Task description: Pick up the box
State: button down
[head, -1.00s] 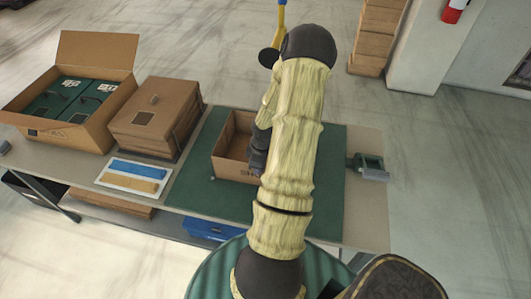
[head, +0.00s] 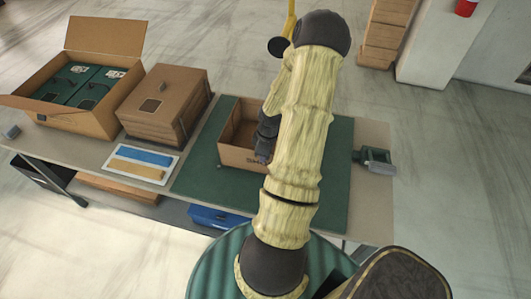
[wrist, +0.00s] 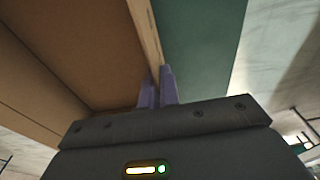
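The open brown cardboard box (head: 234,157) sits on the green mat (head: 199,178) on the table. My arm hides its right part in the head view. In the wrist view the box's brown inside (wrist: 80,45) fills the left, and its thin wall edge runs down between my fingers. My gripper (wrist: 158,88) has one purple finger inside the box and one outside. The fingers are close together and appear shut on the wall. In the head view the dark gripper is partly visible at the box's right side, mostly behind my arm.
Left on the table are a closed brown carton (head: 165,103), an open carton (head: 85,118) holding green boxes, and a card with blue and tan strips (head: 140,163). A grey-green device (head: 375,161) is at the right edge. Stacked boxes (head: 383,35) stand behind.

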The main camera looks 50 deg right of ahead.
notch_tip(320, 180, up, 9)
jog(key=shift+r+p, duration=0.1)
jog(key=shift+p, duration=0.35)
dwell(0.3)
